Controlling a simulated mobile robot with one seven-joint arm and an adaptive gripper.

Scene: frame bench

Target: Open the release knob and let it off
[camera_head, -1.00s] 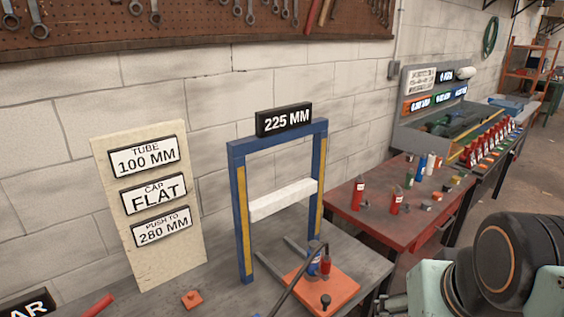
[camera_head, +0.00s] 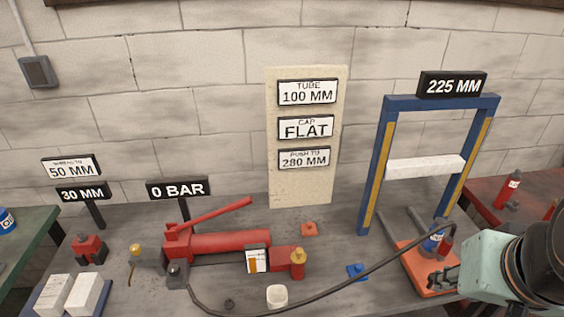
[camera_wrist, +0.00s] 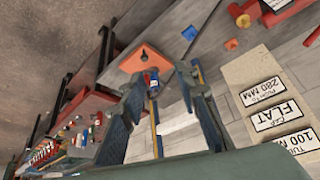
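The red hand pump (camera_head: 232,245), with its long raised lever, lies on the grey bench in the head view. A brass-topped knob (camera_head: 298,257) stands on a red body at its right end; another yellow-topped fitting (camera_head: 135,250) is at its left. I cannot tell for sure which is the release knob. A sign above reads 0 BAR (camera_head: 178,188).
A blue press frame (camera_head: 376,170) with a 225 MM sign stands behind my gripper. A black hose (camera_head: 340,285) arcs from the pump to the orange plate (camera_head: 412,268).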

